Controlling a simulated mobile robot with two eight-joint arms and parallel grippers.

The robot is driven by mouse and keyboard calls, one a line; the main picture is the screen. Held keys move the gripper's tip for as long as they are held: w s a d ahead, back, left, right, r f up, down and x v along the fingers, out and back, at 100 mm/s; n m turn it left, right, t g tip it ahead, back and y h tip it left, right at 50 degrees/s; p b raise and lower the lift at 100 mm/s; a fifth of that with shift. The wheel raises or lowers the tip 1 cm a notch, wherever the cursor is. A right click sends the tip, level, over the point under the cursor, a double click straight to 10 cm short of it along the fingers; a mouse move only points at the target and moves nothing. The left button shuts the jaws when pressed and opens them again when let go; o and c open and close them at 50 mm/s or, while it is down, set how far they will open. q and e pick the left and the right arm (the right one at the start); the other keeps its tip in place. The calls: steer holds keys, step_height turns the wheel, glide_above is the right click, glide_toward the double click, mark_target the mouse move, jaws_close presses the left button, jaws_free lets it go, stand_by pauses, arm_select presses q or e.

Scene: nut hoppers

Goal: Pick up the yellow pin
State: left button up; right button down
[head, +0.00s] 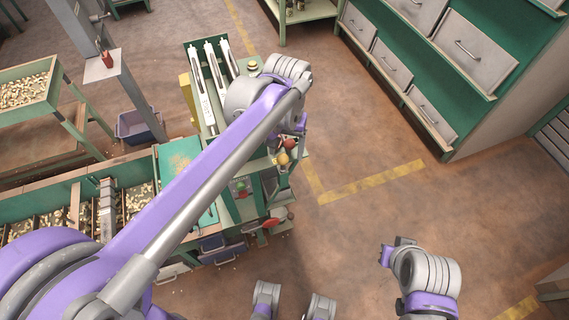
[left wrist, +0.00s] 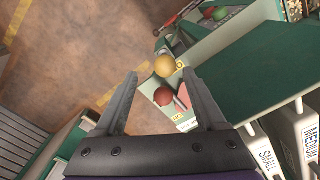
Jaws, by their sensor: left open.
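The yellow pin (head: 283,158) shows as a round yellow head at the right edge of the green bench in the head view. In the left wrist view the yellow pin (left wrist: 164,67) lies between and just beyond the fingertips of my left gripper (left wrist: 160,78). The gripper is open and empty, its fingers apart on either side of the pin's line. A red ball-shaped head (left wrist: 163,97) sits beside the yellow one, nearer the gripper's palm. In the head view my left gripper's fingers are largely hidden by its wrist.
White labelled chutes (head: 215,75) stand on the bench behind my left arm. A nut hopper (head: 130,205) with dividers lies at left. A red-handled part (head: 275,222) juts from the bench's front. Grey drawers (head: 420,100) stand at right. The floor (head: 380,220) between is clear.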

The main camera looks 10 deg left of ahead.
mark_target(283, 163)
arm_select(q)
steer(key=shift+s+a+f, duration=0.1)
steer(key=shift+a+f, duration=0.1)
steer(key=shift+f, duration=1.35)
steer(key=shift+s+a+f, duration=0.1)
steer(key=shift+a+f, duration=0.1)
steer(key=shift+f, duration=1.35)
jaws_close()
